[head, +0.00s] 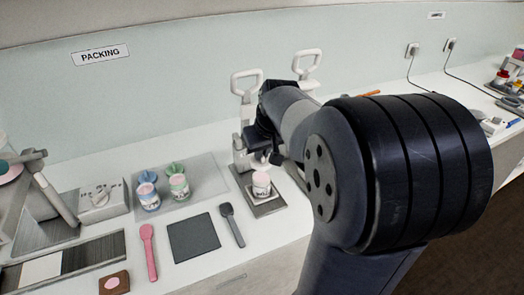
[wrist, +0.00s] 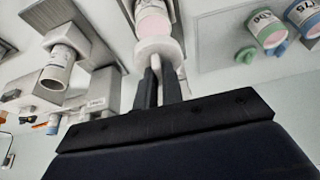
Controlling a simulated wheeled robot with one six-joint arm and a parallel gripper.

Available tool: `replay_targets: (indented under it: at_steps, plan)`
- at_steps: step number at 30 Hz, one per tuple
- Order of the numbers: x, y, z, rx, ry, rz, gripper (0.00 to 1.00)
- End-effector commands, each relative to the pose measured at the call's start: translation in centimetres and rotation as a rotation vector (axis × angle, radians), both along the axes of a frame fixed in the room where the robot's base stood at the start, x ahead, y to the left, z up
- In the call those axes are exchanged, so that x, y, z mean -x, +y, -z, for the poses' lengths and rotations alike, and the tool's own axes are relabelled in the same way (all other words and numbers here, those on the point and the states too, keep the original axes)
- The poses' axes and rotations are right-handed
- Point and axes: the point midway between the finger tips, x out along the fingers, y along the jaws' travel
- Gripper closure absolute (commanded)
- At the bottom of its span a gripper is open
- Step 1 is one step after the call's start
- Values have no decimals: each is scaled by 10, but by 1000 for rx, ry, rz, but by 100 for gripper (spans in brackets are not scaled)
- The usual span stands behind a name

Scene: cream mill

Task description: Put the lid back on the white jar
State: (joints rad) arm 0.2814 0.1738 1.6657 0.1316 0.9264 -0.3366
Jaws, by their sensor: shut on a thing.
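The white jar (head: 262,187), with a label and a pink top, stands upright on the dark base plate of a lever press. In the wrist view the jar (wrist: 152,20) shows at the top, partly cut off by the edge. My gripper (wrist: 163,76) is shut on the stem of a round white lid (wrist: 157,48). The lid's disc lies beyond the fingertips, close to the jar. I cannot tell whether they touch. In the head view my gripper (head: 262,150) is above and behind the jar, and the lid is hard to make out there.
A second lever press (head: 306,64) stands right behind my arm. A blue jar (head: 149,197) and a green jar (head: 180,187) stand on a pale mat to the left. A pink spoon (head: 149,252), a dark square mat (head: 194,238) and a dark spoon (head: 232,225) lie in front.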

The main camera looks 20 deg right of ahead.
Motion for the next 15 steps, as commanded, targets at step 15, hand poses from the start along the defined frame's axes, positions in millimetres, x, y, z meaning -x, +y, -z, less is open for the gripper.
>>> replay_targets:
  at_steps: [15]
  plan:
    - [0,0,39,0,1,0,100]
